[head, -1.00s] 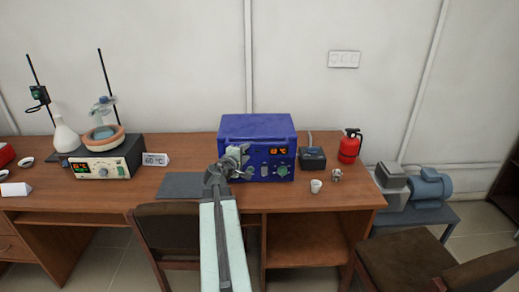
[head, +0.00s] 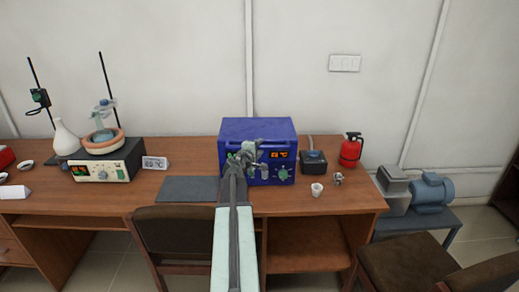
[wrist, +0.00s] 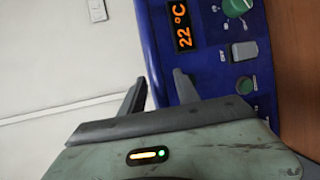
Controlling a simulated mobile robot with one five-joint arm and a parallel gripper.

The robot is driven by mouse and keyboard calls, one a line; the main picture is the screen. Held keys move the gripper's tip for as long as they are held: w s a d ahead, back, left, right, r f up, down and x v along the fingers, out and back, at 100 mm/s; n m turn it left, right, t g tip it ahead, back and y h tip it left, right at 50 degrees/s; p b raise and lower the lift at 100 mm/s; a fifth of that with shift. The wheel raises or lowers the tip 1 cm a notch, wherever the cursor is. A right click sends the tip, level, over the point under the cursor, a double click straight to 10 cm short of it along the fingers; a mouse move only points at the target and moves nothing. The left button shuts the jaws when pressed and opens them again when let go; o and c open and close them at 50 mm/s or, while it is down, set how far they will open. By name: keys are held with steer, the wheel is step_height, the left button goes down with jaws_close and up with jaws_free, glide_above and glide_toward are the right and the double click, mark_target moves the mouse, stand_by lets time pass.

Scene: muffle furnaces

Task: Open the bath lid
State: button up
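A blue box-shaped unit (head: 258,130) with a closed-looking flat top stands on the wooden desk. I take it to be the bath, but no separate lid edge can be made out. It also shows in the wrist view (wrist: 215,75), turned sideways, with an orange 22 °C display (wrist: 183,25), a green knob and buttons. My gripper (head: 250,154) is in front of the unit's front panel and hides part of it. In the wrist view my gripper (wrist: 158,92) has its two fingers apart with nothing between them. I cannot tell whether a finger touches the unit.
A small dark box (head: 313,162), a white cup (head: 317,189) and a red extinguisher (head: 351,150) stand right of the unit. A grey mat (head: 188,189) lies to its left. A heater (head: 105,163) with a bowl stands farther left. Chairs (head: 172,232) stand at the desk front.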

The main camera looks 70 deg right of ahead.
jaws_close()
stand_by(1.3)
